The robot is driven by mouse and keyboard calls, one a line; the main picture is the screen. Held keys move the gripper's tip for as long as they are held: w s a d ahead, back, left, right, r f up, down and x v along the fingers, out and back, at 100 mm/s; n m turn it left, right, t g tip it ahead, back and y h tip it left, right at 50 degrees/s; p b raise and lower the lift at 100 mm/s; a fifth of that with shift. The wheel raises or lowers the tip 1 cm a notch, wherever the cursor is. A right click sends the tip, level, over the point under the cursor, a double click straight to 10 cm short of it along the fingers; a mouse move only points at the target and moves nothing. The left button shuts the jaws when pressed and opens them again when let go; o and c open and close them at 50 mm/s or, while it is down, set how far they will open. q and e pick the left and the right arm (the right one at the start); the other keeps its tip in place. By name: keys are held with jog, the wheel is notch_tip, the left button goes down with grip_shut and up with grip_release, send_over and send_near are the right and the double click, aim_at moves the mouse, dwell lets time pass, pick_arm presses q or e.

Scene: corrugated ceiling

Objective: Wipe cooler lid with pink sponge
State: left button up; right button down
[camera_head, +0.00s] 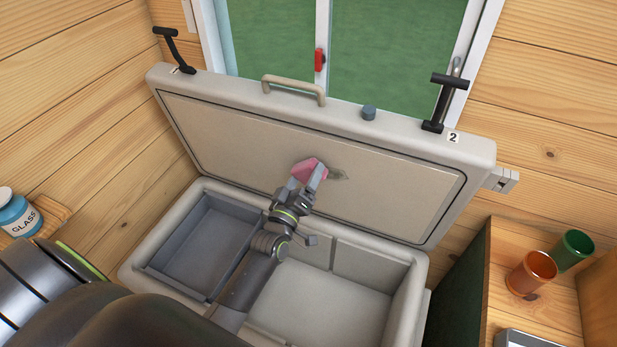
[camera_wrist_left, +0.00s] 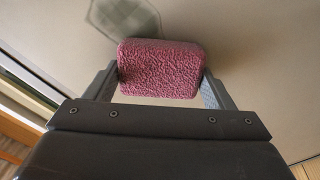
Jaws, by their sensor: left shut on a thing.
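The cooler's lid (camera_head: 240,130) stands open, its beige inner panel facing me. My left gripper (camera_head: 309,175) is shut on the pink sponge (camera_head: 306,168) and holds it at the middle of the panel. In the left wrist view the sponge (camera_wrist_left: 160,68) sits between the two fingers, its rough pink side showing. A grey-green smudge (camera_head: 338,175) lies on the panel just right of the sponge. In the left wrist view the smudge (camera_wrist_left: 125,17) shows beyond the sponge. I cannot tell whether the sponge touches the panel. My right gripper is not in view.
The open cooler body (camera_head: 415,290) has a grey tray (camera_head: 205,240) inside at left. A wooden shelf at right holds an orange cup (camera_head: 531,272) and a green cup (camera_head: 573,248). A blue jar (camera_head: 16,212) stands at far left. A window is behind the lid.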

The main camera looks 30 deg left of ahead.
pick_arm(q)
jog(key=shift+s+f+b, duration=0.25)
jog(key=shift+s+b, duration=0.2)
jog(key=shift+s, duration=0.05)
jog(key=s+b, duration=0.1)
jog(key=s, duration=0.1)
jog(key=s+b, duration=0.2)
jog(key=shift+d+f, duration=0.2)
jog(key=shift+f, duration=0.2)
jog(key=shift+s+r+b, duration=0.15)
jog(key=shift+s+b, duration=0.25)
jog(key=shift+s, duration=0.05)
jog(key=s+b, duration=0.3)
jog(key=b, duration=0.1)
jog(key=shift+d+f, duration=0.1)
jog(key=shift+f, duration=0.15)
